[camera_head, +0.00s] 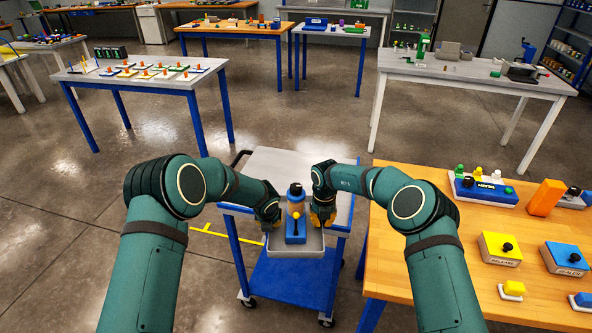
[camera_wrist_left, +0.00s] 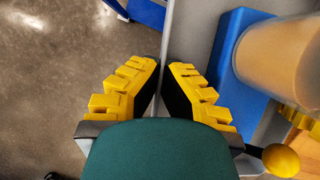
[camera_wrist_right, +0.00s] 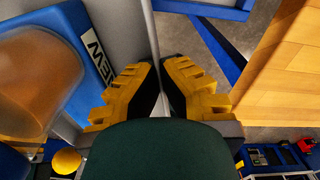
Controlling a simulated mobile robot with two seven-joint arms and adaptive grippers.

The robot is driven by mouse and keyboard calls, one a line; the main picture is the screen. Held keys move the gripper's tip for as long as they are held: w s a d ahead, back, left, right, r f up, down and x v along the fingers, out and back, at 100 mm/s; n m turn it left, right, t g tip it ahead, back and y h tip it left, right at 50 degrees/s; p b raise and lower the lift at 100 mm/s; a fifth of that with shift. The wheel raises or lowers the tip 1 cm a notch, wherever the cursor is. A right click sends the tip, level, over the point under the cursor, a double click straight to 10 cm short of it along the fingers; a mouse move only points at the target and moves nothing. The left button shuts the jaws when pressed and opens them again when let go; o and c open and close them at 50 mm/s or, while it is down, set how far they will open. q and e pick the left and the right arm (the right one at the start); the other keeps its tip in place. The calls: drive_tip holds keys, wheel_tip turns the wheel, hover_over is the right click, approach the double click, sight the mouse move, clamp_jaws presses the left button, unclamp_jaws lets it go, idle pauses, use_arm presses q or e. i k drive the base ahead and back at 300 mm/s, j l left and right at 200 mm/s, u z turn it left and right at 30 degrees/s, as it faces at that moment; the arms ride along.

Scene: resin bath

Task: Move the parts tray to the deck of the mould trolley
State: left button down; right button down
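The parts tray (camera_head: 312,243) is a grey, shallow tray carrying a blue device (camera_head: 295,230) with a dark cap and a yellow knob. It shows in front of the mould trolley's grey deck (camera_head: 275,165), overlapping the deck's near edge; I cannot tell whether it touches. My left gripper (camera_head: 270,222) is closed on the tray's left wall, seen between its yellow-padded fingers in the left wrist view (camera_wrist_left: 163,75). My right gripper (camera_head: 322,220) is closed on the right wall, also seen in the right wrist view (camera_wrist_right: 160,75). An amber cylinder (camera_wrist_left: 275,62) stands on the device.
The trolley has a blue lower shelf (camera_head: 290,283) and a dark handle at its back left. A wooden bench (camera_head: 440,185) with labelled boxes (camera_head: 500,248) stands close on the right. Open floor (camera_head: 150,190) lies to the left. Other tables stand farther back.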

sight(296, 180)
drive_tip(key=i, duration=1)
